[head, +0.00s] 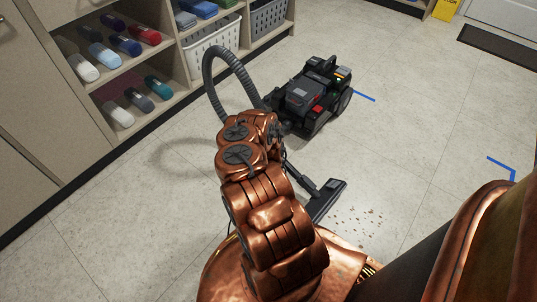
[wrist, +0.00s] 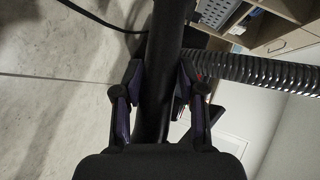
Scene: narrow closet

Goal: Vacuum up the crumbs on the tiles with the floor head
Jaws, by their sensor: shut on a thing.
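The black floor head (head: 326,197) rests on the pale tiles at the end of a dark wand, just left of the crumbs. The brown crumbs (head: 368,219) lie scattered on the tiles in front of my base. In the wrist view, my gripper (wrist: 157,88) is shut on the black wand (wrist: 165,35), with a finger on each side. My copper arm hides the gripper and much of the wand in the head view. The grey ribbed hose (head: 229,62) arches from behind my arm to the black vacuum body (head: 305,94).
Shelves with rolled towels (head: 128,45) and baskets (head: 211,43) line the left. Blue tape marks (head: 501,166) lie on the floor at right. A dark mat (head: 500,46) and a yellow sign (head: 446,9) are at the back. Open floor lies right of the vacuum.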

